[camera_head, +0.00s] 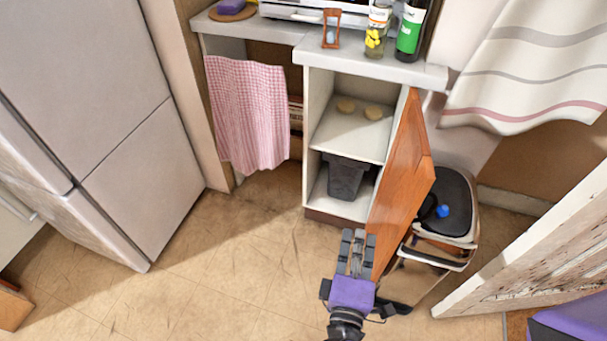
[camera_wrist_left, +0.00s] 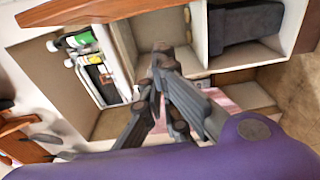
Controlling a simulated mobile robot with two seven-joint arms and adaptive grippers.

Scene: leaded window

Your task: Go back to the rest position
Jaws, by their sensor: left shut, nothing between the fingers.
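My left gripper (camera_head: 357,247) is shut and empty, in front of the open cabinet at its lower right. Its grey fingers and purple body also show in the left wrist view (camera_wrist_left: 160,62). The orange wooden cabinet door (camera_head: 405,175) stands swung open close beside the gripper; I cannot tell whether they touch. The white cabinet (camera_head: 318,90) has an upper shelf with two small round tan items and a dark grey bin (camera_head: 346,178) below. My right gripper is not in view.
A pedal bin with a black lid (camera_head: 455,200) stands right of the door. A fridge (camera_head: 110,110) is at the left. A counter (camera_head: 375,68) holds an hourglass, a jar and a green-labelled bottle. A checked pink cloth (camera_head: 247,112) hangs left of the cabinet. The floor (camera_head: 215,270) is clear.

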